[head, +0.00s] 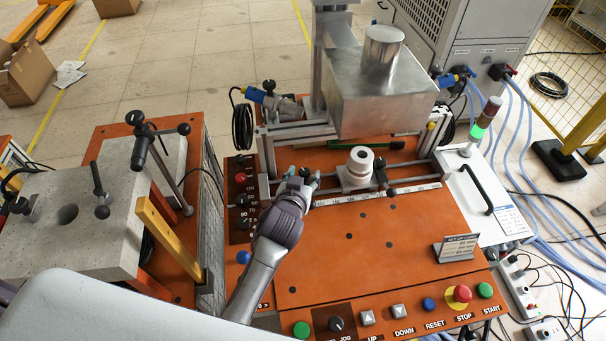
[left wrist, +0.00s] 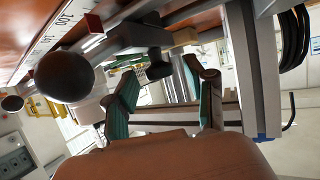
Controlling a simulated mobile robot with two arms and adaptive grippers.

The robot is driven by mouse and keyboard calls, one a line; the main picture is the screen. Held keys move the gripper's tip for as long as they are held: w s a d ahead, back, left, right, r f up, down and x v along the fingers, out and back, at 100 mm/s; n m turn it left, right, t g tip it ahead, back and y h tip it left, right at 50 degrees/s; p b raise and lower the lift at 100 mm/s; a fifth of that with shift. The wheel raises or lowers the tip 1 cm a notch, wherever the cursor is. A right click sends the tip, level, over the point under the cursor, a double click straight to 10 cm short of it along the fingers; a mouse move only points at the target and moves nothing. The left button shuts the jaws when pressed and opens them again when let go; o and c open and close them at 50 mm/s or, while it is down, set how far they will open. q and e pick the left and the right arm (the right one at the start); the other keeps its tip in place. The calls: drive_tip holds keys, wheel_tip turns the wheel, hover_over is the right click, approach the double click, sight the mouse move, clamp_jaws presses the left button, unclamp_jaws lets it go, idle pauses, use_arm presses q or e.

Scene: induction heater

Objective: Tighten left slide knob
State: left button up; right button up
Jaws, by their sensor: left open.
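My left gripper (head: 303,176) is at the left end of the slide rail with its fingers apart. In the left wrist view the teal-padded fingers (left wrist: 163,82) are open, and a black T-shaped knob (left wrist: 158,66) shows near the gap between their tips. I cannot tell whether they touch it. A large round black knob (left wrist: 65,76) is left of the fingers, outside them. In the head view the gripper hides the left slide knob. A black knob (head: 391,191) shows at the right of the slide. A white cylindrical piece (head: 360,162) sits mid-rail. My right gripper is not in view.
A metal block (head: 380,92) overhangs the rail. A scale strip (head: 400,190) runs along its front. The orange plate (head: 350,260) in front is mostly clear, with a small sign (head: 454,248) at right. A stone-topped fixture (head: 110,225) with black clamps stands left. Buttons line the front edge.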

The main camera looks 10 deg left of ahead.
use_arm(q)
drive_tip(key=shift+c, duration=0.2)
clamp_jaws()
drive_tip(key=h+p, duration=0.1)
drive_tip(key=m+p, duration=0.1)
drive_tip(key=p, duration=0.1)
drive_tip(key=shift+a+r+m+h, duration=0.2)
drive_tip(key=shift+r+m+h, duration=0.1)
drive_tip(key=shift+r+h, duration=0.1)
drive_tip(key=shift+a+f+m+h+p, duration=0.15)
drive_tip(key=shift+m+h+p, duration=0.65)
drive_tip(key=shift+h, duration=0.1)
drive_tip(key=shift+f+m+g+h, duration=0.15)
drive_tip(key=shift+m+g+h, duration=0.35)
drive_tip(key=shift+m+h, duration=0.3)
drive_tip(key=shift+o, duration=0.2)
unclamp_jaws()
